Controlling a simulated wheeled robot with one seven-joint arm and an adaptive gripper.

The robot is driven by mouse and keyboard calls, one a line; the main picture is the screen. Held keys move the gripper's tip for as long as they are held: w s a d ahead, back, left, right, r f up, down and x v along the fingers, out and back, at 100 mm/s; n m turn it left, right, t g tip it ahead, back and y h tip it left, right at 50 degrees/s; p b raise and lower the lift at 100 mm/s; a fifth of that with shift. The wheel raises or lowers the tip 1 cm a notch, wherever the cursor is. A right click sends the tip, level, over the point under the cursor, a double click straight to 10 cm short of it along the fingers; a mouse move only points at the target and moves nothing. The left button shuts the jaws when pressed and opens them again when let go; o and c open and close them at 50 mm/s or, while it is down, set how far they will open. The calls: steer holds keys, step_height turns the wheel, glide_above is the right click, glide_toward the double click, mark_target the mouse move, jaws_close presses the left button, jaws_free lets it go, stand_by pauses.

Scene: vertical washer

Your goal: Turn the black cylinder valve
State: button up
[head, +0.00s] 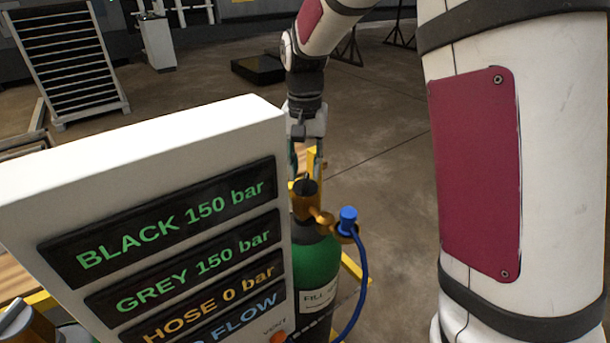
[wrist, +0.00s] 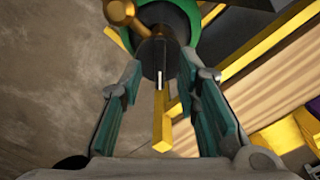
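The black valve knob (head: 306,187) sits on top of a green cylinder (head: 318,262) with a brass fitting, right of the display panel. In the wrist view the knob (wrist: 158,62) is dark with a white mark, above the green cylinder top (wrist: 187,12). My gripper (head: 305,170) points down over the knob. In the wrist view its teal fingers (wrist: 162,72) are apart, with the knob between or just beyond their tips. I cannot tell whether they touch it.
The display panel (head: 150,180) reads BLACK 150 bar, GREY 150 bar and HOSE 0 bar; its lowest line is partly cut off. A blue knob (head: 348,216) and blue hose (head: 361,275) are right of the valve. A yellow bar (wrist: 160,130) shows between my fingers.

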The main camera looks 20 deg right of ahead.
mark_target(305, 184)
steer(key=shift+f, duration=1.45)
jaws_close()
